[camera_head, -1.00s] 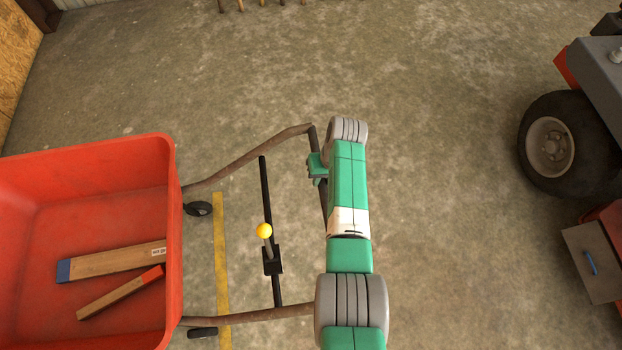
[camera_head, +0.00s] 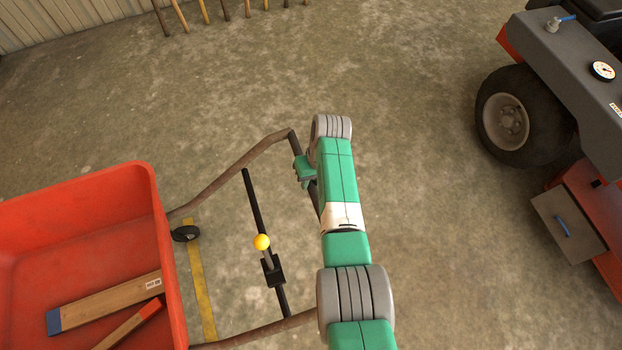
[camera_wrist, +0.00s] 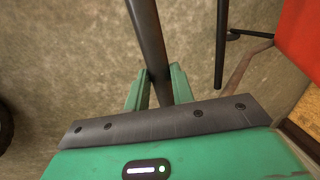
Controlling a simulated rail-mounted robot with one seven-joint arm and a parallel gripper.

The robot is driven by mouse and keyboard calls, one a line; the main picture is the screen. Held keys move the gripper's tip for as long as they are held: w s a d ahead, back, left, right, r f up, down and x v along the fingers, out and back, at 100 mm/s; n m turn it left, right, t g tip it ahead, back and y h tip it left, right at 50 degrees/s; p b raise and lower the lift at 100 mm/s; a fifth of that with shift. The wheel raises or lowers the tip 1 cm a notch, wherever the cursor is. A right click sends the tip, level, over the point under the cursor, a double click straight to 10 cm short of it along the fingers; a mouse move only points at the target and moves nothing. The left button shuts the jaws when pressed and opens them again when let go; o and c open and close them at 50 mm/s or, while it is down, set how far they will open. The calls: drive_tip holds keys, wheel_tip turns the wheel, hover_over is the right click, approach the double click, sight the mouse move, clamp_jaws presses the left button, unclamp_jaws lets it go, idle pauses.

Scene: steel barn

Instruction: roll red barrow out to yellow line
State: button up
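The red barrow (camera_head: 90,215) stands at the left in the head view, with brown handle arms (camera_head: 235,172) reaching right to a dark crossbar. My gripper (camera_head: 307,172) is at the far end of that crossbar. In the wrist view, my gripper (camera_wrist: 158,88) has its green fingers closed on both sides of the dark crossbar (camera_wrist: 148,35). The yellow line (camera_head: 203,295) on the floor runs under the handle frame. A caster wheel (camera_head: 186,233) of the barrow is beside the line's far end. The barrow's other wheels are hidden.
A yellow-knobbed lever (camera_head: 262,242) stands on a black bar inside the handle frame. Two wooden pieces (camera_head: 105,305) lie in the barrow. A tractor (camera_head: 515,115) and a red cabinet with a grey drawer (camera_head: 568,227) stand at the right. Floor between is clear.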

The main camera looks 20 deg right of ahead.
drive_tip(key=o, duration=0.4)
drive_tip(key=shift+d, duration=0.15)
drive_tip(key=shift+c, duration=0.2)
wheel_tip(320, 180, up, 8)
drive_tip(key=d+p, duration=0.1)
drive_tip(key=p, duration=0.3)
drive_tip(key=shift+d+f, duration=0.15)
drive_tip(key=shift+d, duration=0.05)
